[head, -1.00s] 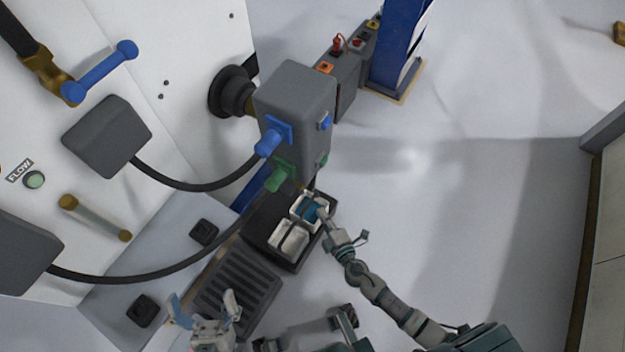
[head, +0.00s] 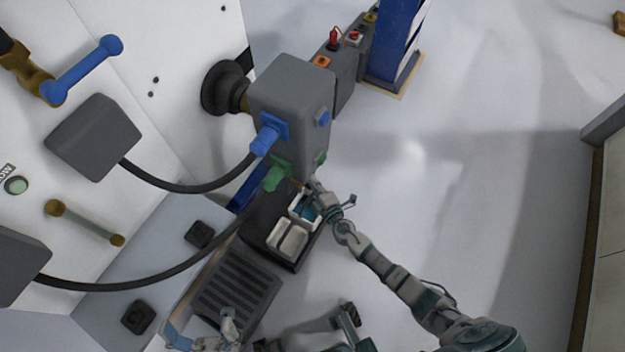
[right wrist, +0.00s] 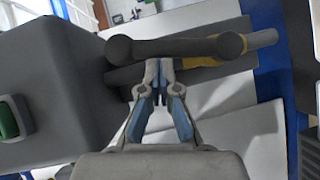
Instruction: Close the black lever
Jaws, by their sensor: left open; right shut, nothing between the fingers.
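The black lever (right wrist: 175,49), a dark bar with rounded ends, lies across the right wrist view beside a grey box (right wrist: 50,85). My right gripper (right wrist: 160,85) is shut and empty, its fingertips close under the lever's middle; I cannot tell whether they touch. In the head view my right gripper (head: 314,190) is just below the grey box (head: 292,105) with blue and green plugs. I cannot make out the lever there. My left gripper (head: 200,332) is open and empty at the bottom left, near a ribbed dark panel.
A dark tray (head: 257,232) with white containers (head: 289,240) sits below my right gripper. A blue post (head: 395,45) stands behind a low control box (head: 345,85). The floor to the right is clear.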

